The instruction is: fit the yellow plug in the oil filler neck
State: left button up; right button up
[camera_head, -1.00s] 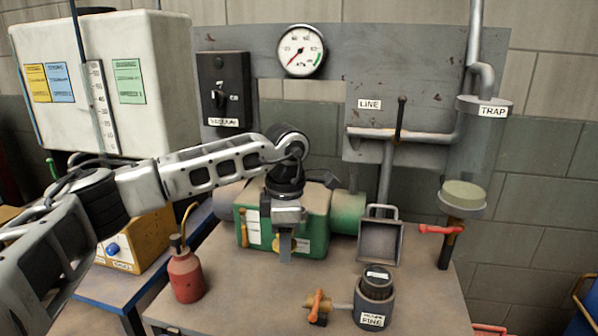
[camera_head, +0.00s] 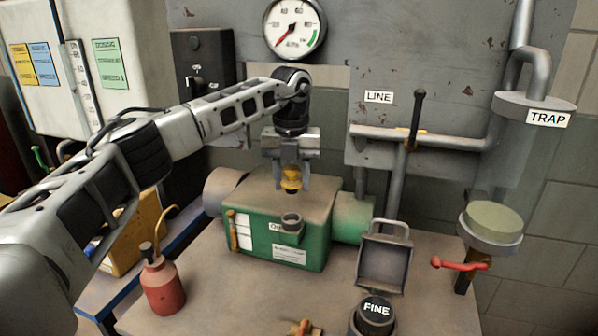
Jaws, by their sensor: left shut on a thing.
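The yellow plug (camera_head: 291,177) is held between the fingers of my left gripper (camera_head: 291,182), which is shut on it. The plug has a dark lower end and hangs above the green pump housing. The oil filler neck (camera_head: 291,221) is a short dark ring on the front top edge of the green housing (camera_head: 308,244). The neck looks open and empty. The plug is apart from the neck, above it in the picture; the exact depth between them is hard to tell. My right gripper is not in view.
A red oil can (camera_head: 162,284) stands at the left of the bench. A grey open tray (camera_head: 385,262) and a dark FINE canister (camera_head: 373,314) are at the right. A LINE pipe with an upright handle (camera_head: 416,115) and the glass trap (camera_head: 493,180) stand behind.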

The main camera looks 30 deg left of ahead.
aim_at(291, 213)
pick_arm(q)
jog(key=shift+s+f, duration=0.15)
jog(key=shift+f, duration=0.45)
notch_tip(291, 213, down, 4)
jog(key=shift+f, duration=0.1)
jog(key=shift+f+b, duration=0.45)
jog(key=shift+f, duration=0.45)
jog(key=shift+s+d+f, duration=0.1)
jog(key=shift+s+f, duration=0.1)
jog(key=shift+f, duration=0.4)
dwell(0.8)
dwell(0.7)
jog(key=shift+w+r+p, duration=0.1)
jog(key=shift+r+p, duration=0.35)
jog(key=shift+r, duration=0.1)
dwell(0.6)
